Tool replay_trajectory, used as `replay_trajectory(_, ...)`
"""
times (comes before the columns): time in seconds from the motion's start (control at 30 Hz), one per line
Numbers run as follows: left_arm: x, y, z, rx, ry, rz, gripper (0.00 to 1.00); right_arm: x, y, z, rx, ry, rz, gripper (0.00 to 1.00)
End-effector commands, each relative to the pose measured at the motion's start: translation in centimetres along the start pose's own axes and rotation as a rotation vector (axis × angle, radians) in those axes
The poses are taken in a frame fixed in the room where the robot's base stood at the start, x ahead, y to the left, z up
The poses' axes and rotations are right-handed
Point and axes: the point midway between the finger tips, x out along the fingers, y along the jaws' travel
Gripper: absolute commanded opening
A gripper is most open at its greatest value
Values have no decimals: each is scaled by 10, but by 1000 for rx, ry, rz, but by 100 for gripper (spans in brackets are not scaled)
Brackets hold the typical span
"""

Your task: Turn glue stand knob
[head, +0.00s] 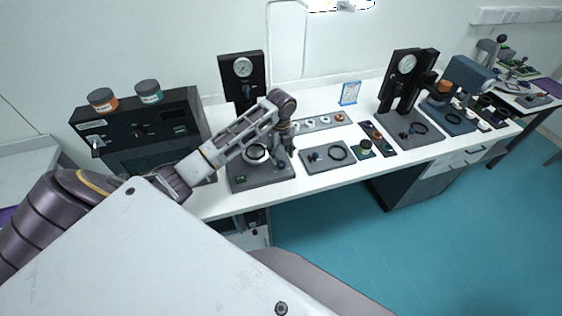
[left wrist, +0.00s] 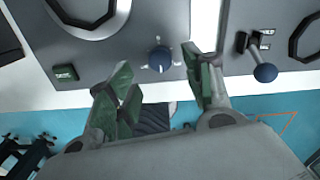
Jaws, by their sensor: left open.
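The stand with the dial gauge (head: 243,67), which I take to be the glue stand, has a dark grey base plate (head: 245,184) at the front of the white table. A blue knob (left wrist: 160,58) with light marks around it sits on this plate. My left gripper (head: 286,150) is over the right part of the base, pointing down. In the left wrist view my left gripper (left wrist: 158,76) is open, its green-padded fingers on either side of the knob's position and apart from it. A green-lit display (left wrist: 65,73) is on the same plate. My right gripper is not in view.
A plate with a black ring (head: 338,153) and a small lever with a blue ball (left wrist: 265,72) is close on the right. A black box with two jars (head: 149,91) stands left. A second gauge stand (head: 407,64) is further right. Teal floor lies in front.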

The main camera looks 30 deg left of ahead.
Motion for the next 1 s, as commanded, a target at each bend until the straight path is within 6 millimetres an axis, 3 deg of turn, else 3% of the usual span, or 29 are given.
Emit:
replay_trajectory(0.4,47,0,-1,-1,2,0,51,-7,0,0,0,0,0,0)
replay_trajectory(0.87,55,0,0,0,0,0,51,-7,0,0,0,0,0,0)
replay_trajectory(1.0,55,0,0,0,0,0,33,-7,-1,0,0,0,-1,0)
